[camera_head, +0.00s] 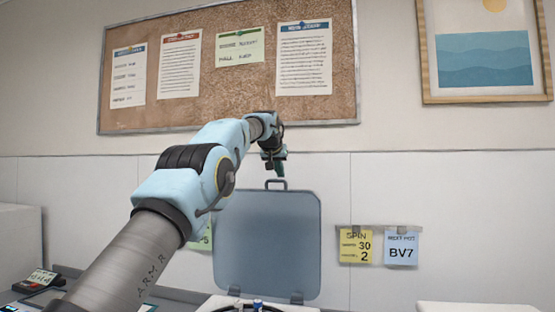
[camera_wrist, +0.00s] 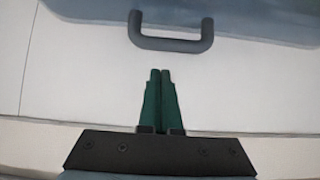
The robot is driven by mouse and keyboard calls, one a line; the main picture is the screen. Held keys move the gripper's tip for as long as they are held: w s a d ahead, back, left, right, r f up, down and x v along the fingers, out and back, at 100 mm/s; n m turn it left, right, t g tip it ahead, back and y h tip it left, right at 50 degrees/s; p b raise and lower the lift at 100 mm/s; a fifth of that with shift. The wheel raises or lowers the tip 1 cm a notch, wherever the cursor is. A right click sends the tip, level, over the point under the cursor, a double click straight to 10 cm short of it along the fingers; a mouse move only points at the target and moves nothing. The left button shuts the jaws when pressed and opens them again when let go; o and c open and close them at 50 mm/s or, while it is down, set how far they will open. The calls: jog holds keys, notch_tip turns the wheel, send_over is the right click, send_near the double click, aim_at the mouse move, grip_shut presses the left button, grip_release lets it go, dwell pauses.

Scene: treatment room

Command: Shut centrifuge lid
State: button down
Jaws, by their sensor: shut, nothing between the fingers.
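The centrifuge lid (camera_head: 267,243) is a blue-grey see-through panel standing upright, open, on two hinges at its lower edge. Its small dark handle (camera_head: 276,184) sits on the top edge. In the wrist view the handle (camera_wrist: 171,42) is a dark U-shaped bar just beyond my fingertips. My gripper (camera_head: 277,171) is near the top of the lid, close to the handle. In the wrist view the green fingers of my gripper (camera_wrist: 160,72) are together and empty, apart from the handle. Only a little of the centrifuge body (camera_head: 230,302) shows at the bottom edge.
A yellow note (camera_head: 356,246) and a blue note (camera_head: 402,248) hang on the wall right of the lid. A cork board (camera_head: 230,60) and a framed picture (camera_head: 487,55) are above. A small device (camera_head: 40,280) stands at the lower left.

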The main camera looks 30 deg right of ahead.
jog(key=shift+s+a+f+b, duration=0.5)
jog(key=shift+s+a+b, duration=0.1)
jog(key=shift+b, duration=0.65)
jog(key=shift+s+a+f, duration=0.1)
jog(key=shift+s+a, duration=0.55)
jog(key=shift+s, duration=0.05)
jog(key=shift+s+f+b, duration=0.1)
jog(key=shift+b, duration=0.4)
